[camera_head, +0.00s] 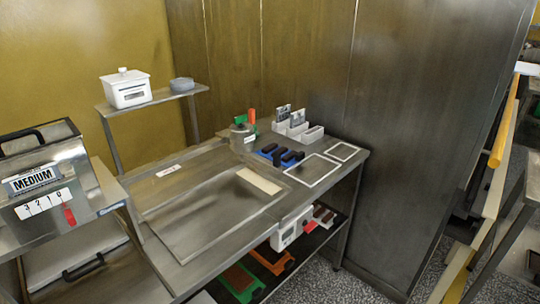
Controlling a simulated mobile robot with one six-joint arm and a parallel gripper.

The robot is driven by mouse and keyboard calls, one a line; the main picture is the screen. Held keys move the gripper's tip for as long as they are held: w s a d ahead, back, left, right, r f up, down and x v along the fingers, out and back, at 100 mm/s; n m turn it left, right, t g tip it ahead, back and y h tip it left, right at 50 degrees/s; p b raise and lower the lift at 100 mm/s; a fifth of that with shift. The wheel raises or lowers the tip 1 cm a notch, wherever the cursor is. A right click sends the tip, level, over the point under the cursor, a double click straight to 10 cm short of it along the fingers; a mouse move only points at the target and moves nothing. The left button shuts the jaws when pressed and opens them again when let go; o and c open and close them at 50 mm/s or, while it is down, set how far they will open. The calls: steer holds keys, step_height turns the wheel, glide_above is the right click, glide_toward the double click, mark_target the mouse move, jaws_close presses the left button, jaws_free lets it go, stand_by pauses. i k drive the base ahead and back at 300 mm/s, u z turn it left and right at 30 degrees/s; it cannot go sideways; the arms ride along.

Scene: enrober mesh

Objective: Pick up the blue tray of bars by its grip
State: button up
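The blue tray (289,163) is small in the head camera view. It sits on the right part of the steel bench, left of a white-outlined rectangle (313,170). Dark brown bars (293,154) lie on it. A dark upright piece (277,157) near its middle may be its grip, but it is too small to be sure. My gripper is not in this view, and nothing is seen touching the tray.
White holders with cards (297,128) stand behind the tray. A metal pot (243,137) with green and orange parts stands to its left. A lower shelf holds a green tray (239,279), an orange tray (272,259) and a white device (291,229). The outlined rectangles look empty.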

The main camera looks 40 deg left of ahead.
mark_target(289, 158)
steer(key=z, duration=1.4)
steer(key=k, duration=0.1)
steer(key=u, duration=2.9)
steer(key=k, duration=0.55)
steer(key=z, duration=0.15)
steer(key=i, duration=0.55)
steer(key=u, duration=0.2)
